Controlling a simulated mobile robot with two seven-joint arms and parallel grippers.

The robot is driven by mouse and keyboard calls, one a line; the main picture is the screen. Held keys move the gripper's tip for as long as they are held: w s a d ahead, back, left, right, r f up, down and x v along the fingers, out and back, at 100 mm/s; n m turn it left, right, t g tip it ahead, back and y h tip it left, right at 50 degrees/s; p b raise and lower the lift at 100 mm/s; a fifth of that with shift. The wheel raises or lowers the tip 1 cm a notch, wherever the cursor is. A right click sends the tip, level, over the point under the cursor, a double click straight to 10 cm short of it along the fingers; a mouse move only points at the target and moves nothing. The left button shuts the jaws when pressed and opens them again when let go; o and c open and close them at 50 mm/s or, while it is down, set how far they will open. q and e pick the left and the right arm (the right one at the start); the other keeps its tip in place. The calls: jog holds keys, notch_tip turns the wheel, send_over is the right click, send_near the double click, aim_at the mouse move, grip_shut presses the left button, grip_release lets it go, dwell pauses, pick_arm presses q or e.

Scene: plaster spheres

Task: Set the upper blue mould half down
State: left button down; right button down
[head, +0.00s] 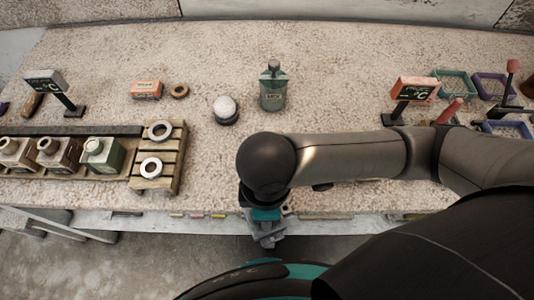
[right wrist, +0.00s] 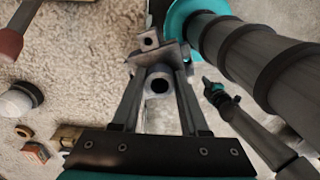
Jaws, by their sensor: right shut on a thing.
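My right gripper (right wrist: 160,62) is shut on a grey-blue block with a round dark hole, which I take as the upper blue mould half (right wrist: 158,86). In the head view the held piece (head: 268,238) hangs at the table's front edge, below my dark wrist, which hides much of it. The gap beneath it cannot be judged. In the right wrist view a distant dark and teal arm end, apparently my left gripper (right wrist: 213,88), is too small to read.
Table between pallet and wrist is clear.

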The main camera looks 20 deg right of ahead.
jog(key=w+d+f, duration=0.1)
jog(key=w, duration=0.3)
jog(key=w+d+f+b, duration=0.1)
jog(key=w, duration=0.4)
jog(key=w+d+f+b, duration=0.1)
jog(key=w+d, duration=0.1)
jog(key=w, duration=0.3)
jog(key=shift+f, duration=0.3)
jog(key=shift+c, duration=2.1)
grip_release()
notch_tip(320, 180, up, 12)
jog(key=p, duration=0.2)
jog(key=shift+p, duration=0.3)
